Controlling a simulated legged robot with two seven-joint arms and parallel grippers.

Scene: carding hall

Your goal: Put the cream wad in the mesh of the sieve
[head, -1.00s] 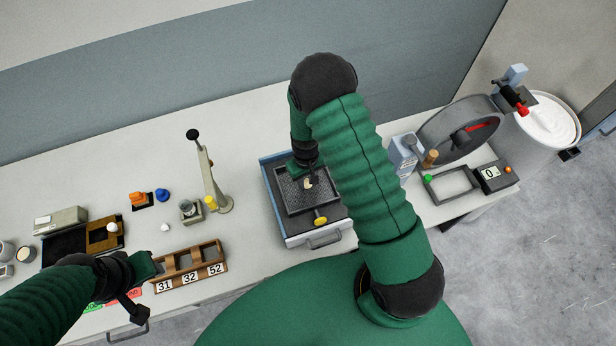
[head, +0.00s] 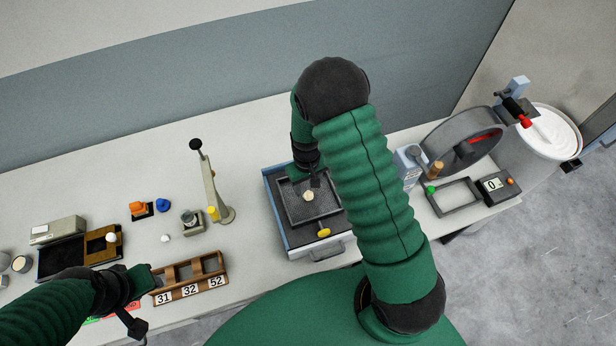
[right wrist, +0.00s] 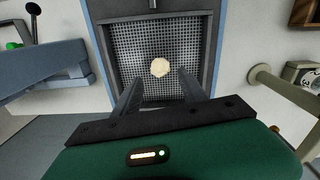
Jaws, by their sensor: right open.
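The cream wad (head: 308,195) lies on the mesh of the square, dark-framed sieve (head: 291,215). In the right wrist view, the wad (right wrist: 160,68) sits near the middle of the grey mesh (right wrist: 128,42), clear of the frame on all sides. My right gripper (right wrist: 160,82) is open over the near part of the sieve. Its two fingers stand apart on either side, with the wad just beyond their tips and no finger seen touching it. My left gripper (head: 148,277) is beside the wooden numbered rack; its jaws are too unclear to read.
The sieve is in a blue-sided tray (head: 271,206) with a yellow knob (head: 323,232). A lever stand (head: 212,190) is to its left. A grey drum device (head: 463,140) and a display box (head: 494,185) are to the right. The counter behind the lever stand is clear.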

